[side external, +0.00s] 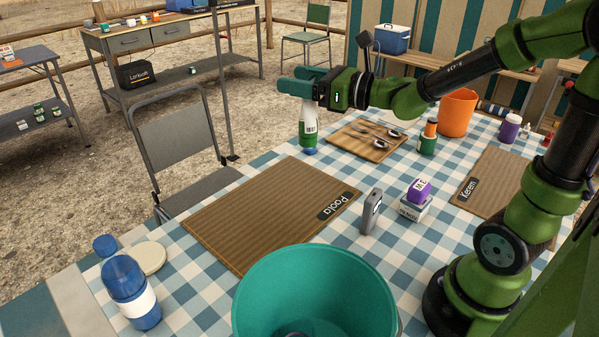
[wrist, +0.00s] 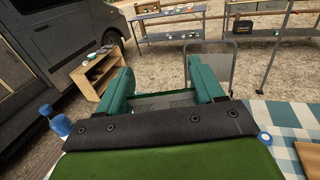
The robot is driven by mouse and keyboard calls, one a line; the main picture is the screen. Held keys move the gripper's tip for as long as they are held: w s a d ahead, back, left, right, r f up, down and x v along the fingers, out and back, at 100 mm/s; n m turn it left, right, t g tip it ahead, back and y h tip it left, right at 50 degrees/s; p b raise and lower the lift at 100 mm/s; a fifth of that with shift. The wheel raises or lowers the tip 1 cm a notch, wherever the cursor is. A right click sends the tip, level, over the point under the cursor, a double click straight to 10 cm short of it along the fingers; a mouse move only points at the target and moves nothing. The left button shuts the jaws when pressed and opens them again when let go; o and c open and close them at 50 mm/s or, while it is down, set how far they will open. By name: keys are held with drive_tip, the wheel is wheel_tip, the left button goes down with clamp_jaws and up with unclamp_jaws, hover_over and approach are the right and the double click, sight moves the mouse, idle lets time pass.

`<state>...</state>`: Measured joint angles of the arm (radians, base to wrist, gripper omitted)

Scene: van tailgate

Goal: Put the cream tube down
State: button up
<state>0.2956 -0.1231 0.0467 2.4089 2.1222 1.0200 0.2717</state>
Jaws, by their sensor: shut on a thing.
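The cream tube (side external: 308,128) is upright, white with a barcode, a green band and a blue lower end. It hangs or stands directly below the fingers of my gripper (side external: 301,84) in the side view. My gripper points left, level, and is shut on the tube's upper end, which the fingers hide. The tube's lower end is at the checkered cloth near the table's far edge; I cannot tell whether it touches. In the wrist view my gripper's two fingers (wrist: 165,82) show, but I cannot make out the tube between them.
A wooden board (side external: 365,142) with cutlery lies right of the tube. The Poola mat (side external: 250,215) lies in front.

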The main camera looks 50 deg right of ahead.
drive_tip(key=shift+d+f, duration=0.1)
drive_tip(key=shift+d, duration=0.05)
drive_tip(key=s+a+f+n+g+y, duration=0.2)
drive_tip(key=a+f+n+g+y, duration=0.25)
drive_tip(key=f+y, duration=0.4)
drive_tip(key=s+a+f+n+g+y, duration=0.2)
drive_tip(key=s+n+g, duration=0.3)
drive_tip(key=s+g, duration=0.15)
drive_tip(key=s+a+f+n+g+y, duration=0.2)
drive_tip(key=s+a+n+g, duration=0.1)
drive_tip(key=s+n+g, duration=0.3)
wheel_tip(320, 180, down, 7)
drive_tip(key=s, duration=0.1)
drive_tip(key=shift+d+m, duration=0.2)
drive_tip(key=shift+m, duration=0.25)
drive_tip(key=shift+s+f, duration=0.1)
drive_tip(key=shift+f, duration=0.7)
drive_tip(key=o, duration=1.4)
drive_tip(key=shift+o, duration=0.2)
